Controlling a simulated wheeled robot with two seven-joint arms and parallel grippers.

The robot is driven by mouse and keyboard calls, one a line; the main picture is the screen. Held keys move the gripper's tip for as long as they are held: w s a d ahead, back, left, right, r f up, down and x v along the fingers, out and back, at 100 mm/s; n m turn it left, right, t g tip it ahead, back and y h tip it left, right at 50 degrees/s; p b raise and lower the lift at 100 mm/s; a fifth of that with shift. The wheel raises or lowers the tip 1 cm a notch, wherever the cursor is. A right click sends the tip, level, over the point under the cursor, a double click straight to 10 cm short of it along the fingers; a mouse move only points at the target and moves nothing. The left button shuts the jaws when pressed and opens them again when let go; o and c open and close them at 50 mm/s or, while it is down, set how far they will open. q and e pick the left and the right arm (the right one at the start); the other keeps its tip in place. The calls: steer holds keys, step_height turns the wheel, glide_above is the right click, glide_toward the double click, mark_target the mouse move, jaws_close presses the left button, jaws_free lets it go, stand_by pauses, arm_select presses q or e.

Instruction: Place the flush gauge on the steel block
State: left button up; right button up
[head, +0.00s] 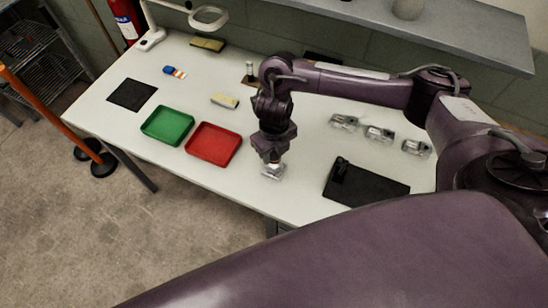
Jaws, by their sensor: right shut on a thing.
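My right gripper (272,156) points down over the front edge area of the white table, to the right of the red tray. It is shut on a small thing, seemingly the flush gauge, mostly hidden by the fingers. Directly below the fingertips is a small shiny silver block (272,173), apparently the steel block, on the table. I cannot tell whether the held thing touches the block or is just above it. My left gripper is not in view.
A red tray (213,162) and a green tray (167,139) stand to the left. A black mat (385,190) with a black holder lies to the right. Several silver fixtures (379,134) stand behind it. A pale block (224,100) and a black pad (132,94) lie farther back.

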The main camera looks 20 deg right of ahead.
mark_target(274, 158)
steer(key=shift+f+b, duration=0.35)
steer(key=shift+f, duration=1)
steer(key=shift+f, duration=0.2)
steer(key=o, duration=1.2)
steer(key=shift+r, duration=0.55)
step_height(274, 158, up, 10)
steer(key=p, duration=0.3)
steer(key=shift+r, duration=0.7)
